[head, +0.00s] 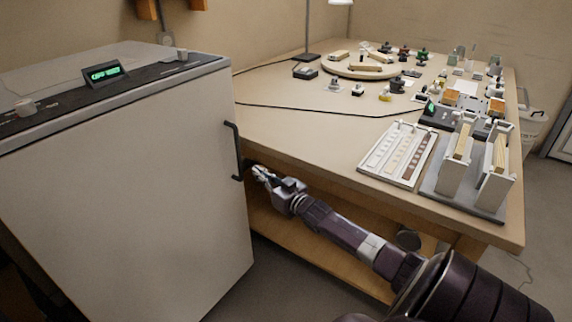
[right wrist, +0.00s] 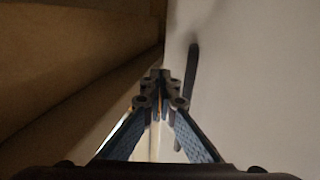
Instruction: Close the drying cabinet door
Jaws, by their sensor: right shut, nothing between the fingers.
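The drying cabinet (head: 130,52) stands at the left, with a control strip and a lit green display on top. Its pale door (head: 125,195) fills the front and looks close to the body along the top edge; I cannot tell whether a small gap is left. The dark door handle (head: 235,150) is a vertical bar near the door's right edge. My right gripper (head: 259,172) is shut and empty, just right of the handle's lower end. In the right wrist view, the closed fingertips (right wrist: 160,75) lie beside the handle (right wrist: 190,75); contact is unclear. My left gripper is not in view.
A wooden bench (head: 290,130) stands right of the cabinet, its front edge just above my right arm. A white tray (head: 368,174) and a grey rack base (head: 440,190) sit near that edge. Floor shows between cabinet and bench. A dark cable crosses the bench top.

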